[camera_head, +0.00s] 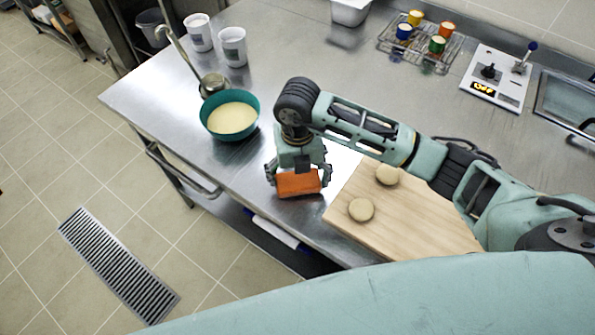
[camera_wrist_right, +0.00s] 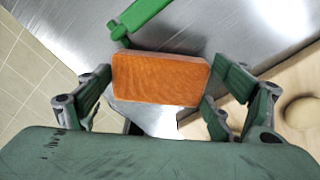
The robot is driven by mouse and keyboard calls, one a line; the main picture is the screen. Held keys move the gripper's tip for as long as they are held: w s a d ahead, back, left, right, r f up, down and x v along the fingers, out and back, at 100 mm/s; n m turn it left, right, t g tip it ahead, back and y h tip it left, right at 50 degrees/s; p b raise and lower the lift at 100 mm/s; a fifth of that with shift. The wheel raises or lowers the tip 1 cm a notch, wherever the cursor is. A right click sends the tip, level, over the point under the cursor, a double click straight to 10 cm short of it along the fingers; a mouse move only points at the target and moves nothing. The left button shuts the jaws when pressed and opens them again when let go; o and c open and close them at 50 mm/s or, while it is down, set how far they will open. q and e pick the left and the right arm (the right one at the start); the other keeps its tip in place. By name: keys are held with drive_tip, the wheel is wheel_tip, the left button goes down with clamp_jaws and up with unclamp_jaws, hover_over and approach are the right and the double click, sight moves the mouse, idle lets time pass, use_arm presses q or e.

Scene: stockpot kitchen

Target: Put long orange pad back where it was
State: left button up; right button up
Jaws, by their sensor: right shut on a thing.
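The orange pad (camera_head: 298,184) is a block held by my right gripper (camera_head: 298,174) near the front edge of the steel table, left of the wooden board. In the right wrist view the orange pad (camera_wrist_right: 160,79) lies between the two fingers of the gripper (camera_wrist_right: 160,92), one at each end. I cannot tell whether the pad touches the table. My left gripper is not in view.
A wooden board (camera_head: 410,214) with two round dough pieces lies to the right. A teal bowl (camera_head: 231,115) with a pale filling stands at the left. A green handle-like object (camera_wrist_right: 138,17) lies just beyond the pad in the wrist view.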

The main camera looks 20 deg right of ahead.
sight(297, 176)
drive_tip(key=shift+f, duration=0.2)
drive_tip(key=o, duration=1)
drive_tip(key=shift+r, duration=0.2)
wheel_tip(297, 176, up, 12)
drive_tip(key=b, duration=0.2)
drive_tip(key=shift+b, duration=0.4)
